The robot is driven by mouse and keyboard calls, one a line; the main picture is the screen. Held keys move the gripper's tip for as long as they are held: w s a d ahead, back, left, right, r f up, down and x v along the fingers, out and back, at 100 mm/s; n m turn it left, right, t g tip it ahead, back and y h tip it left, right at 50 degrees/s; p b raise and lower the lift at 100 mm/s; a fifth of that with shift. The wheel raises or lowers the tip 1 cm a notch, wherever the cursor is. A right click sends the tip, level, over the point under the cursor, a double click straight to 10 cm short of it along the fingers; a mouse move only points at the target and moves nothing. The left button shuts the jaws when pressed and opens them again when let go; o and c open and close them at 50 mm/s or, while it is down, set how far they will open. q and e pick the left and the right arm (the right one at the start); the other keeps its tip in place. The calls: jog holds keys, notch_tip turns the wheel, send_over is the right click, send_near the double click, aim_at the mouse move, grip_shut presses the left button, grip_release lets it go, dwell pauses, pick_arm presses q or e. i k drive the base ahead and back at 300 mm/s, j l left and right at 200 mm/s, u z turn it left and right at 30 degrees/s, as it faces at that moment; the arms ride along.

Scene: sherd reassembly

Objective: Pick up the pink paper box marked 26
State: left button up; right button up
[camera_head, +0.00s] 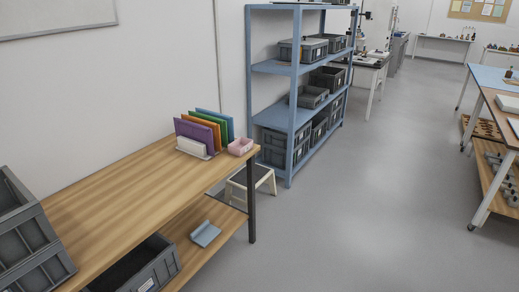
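A small pink box (240,146) sits at the far right end of the wooden table (120,190), near the corner. It appears open at the top; a marking on it is too small to read. It stands right beside a rack of coloured folders (204,130). Neither of my grippers shows in the head view.
Grey crates (30,235) stand at the table's near left, and another crate (140,270) sits on the lower shelf beside a blue-grey object (205,233). A step stool (250,182) and blue shelving (290,110) stand beyond the table. The grey floor (350,220) to the right is clear.

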aim_at(242, 145)
jog(key=i+j, duration=0.1)
jog(key=i, duration=1.3)
